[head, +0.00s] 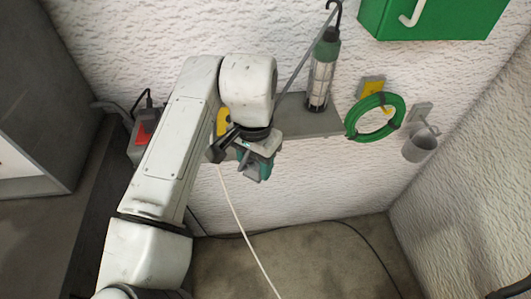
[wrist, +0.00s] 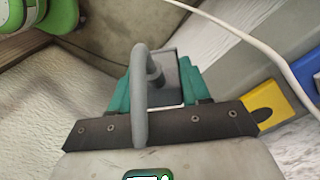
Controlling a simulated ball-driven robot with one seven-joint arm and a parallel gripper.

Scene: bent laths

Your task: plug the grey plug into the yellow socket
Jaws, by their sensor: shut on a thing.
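My gripper (head: 257,163) has teal fingers and hangs in front of the wall shelf in the head view. In the wrist view, the gripper (wrist: 165,88) is shut on the grey plug (wrist: 164,92), a grey block with a thick grey loop curving back over the wrist. A yellow piece with a dark opening, seemingly the yellow socket (wrist: 258,103), shows at the right of the wrist view, apart from the plug and partly hidden by the gripper. In the head view, a yellow patch (head: 222,121) shows behind my arm, mostly hidden; I cannot tell whether it is the socket.
A grey shelf (head: 312,123) carries a caged lamp (head: 321,75). A green hose coil (head: 375,117) and grey cup (head: 420,146) hang to the right. A white cable (head: 243,230) runs below the gripper and crosses the wrist view. A blue piece (wrist: 310,72) sits beside the yellow one.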

